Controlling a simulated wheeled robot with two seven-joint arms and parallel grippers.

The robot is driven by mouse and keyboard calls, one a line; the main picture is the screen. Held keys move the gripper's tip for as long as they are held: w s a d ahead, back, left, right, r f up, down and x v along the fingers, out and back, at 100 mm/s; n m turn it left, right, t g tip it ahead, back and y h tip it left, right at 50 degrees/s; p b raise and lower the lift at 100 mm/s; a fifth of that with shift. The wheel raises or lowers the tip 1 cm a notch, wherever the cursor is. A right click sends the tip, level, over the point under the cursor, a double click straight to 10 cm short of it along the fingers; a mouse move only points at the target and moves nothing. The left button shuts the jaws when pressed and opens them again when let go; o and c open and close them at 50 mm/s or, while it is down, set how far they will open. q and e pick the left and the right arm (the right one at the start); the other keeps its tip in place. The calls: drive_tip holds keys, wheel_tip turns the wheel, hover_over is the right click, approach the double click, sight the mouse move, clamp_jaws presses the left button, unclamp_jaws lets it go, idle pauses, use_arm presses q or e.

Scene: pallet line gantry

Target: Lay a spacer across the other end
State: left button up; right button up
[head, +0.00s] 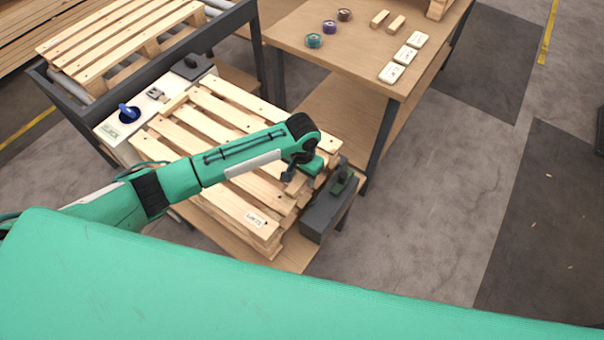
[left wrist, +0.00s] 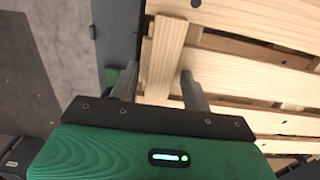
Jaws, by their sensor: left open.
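The pallet (head: 215,125) of pale slats lies on a low wooden bench. A short wooden spacer (left wrist: 164,55) lies across its slats at the end by a grey block; it also shows in the head view (head: 295,184), partly hidden by my arm. Another short wooden piece (head: 173,103) lies at the pallet's far left end. My left gripper (left wrist: 160,73) is open, one finger on each side of the spacer, with a visible gap at the right finger. In the head view my left gripper (head: 302,173) is mostly hidden behind its wrist. My right gripper is out of view.
A grey clamp block (head: 325,207) stands at the pallet's right end. Another dark block (head: 192,66) and a blue knob (head: 129,112) are at the far end. A table (head: 340,50) behind carries two wooden blocks (head: 388,21), several white cards and coloured discs.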

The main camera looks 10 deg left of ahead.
sight(302, 177)
use_arm(q)
wheel_tip(302, 177, up, 12)
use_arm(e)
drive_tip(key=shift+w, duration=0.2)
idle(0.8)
